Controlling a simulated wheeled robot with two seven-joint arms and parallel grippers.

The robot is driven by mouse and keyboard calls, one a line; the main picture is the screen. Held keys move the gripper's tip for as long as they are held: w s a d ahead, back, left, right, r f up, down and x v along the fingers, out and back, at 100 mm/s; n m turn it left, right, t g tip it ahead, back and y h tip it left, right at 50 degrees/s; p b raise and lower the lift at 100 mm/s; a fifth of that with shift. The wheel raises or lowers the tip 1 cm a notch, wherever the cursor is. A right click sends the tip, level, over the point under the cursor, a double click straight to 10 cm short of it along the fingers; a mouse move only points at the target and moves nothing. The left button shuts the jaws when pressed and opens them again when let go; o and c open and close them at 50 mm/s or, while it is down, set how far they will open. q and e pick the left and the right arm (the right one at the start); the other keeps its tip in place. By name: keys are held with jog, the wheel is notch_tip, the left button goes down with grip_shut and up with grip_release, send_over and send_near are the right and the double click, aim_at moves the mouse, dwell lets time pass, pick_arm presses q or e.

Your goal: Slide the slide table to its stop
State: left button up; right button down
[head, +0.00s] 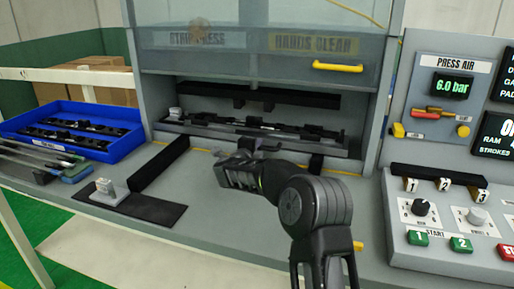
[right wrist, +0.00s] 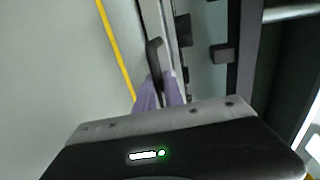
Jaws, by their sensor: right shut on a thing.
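The slide table (head: 330,151) is a long grey tray inside the press opening, with a dark trim part (head: 290,129) lying along it. My right gripper (head: 258,147) is at the middle of the table's front edge. In the right wrist view its purple fingertips (right wrist: 160,92) are shut on a dark upright handle (right wrist: 153,58) beside the table's edge. My own gripper and wrist hide part of the front edge in the head view. My left gripper is not in view.
A raised guard with a yellow handle (head: 338,67) is above the opening. Black strips (head: 160,165) and a small grey block (head: 105,187) lie on the bench at left. A blue bin (head: 75,151) with dark parts stands further left. A control panel (head: 440,215) stands at right.

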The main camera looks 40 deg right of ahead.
jog(key=shift+d+r, duration=0.1)
jog(key=shift+r, duration=0.1)
jog(key=c, duration=1.5)
grip_release()
jog(key=shift+w+f, duration=0.1)
jog(key=shift+f, duration=0.05)
jog(key=shift+o, duration=0.2)
jog(key=shift+b+v, duration=0.4)
jog(key=shift+v, duration=3.5)
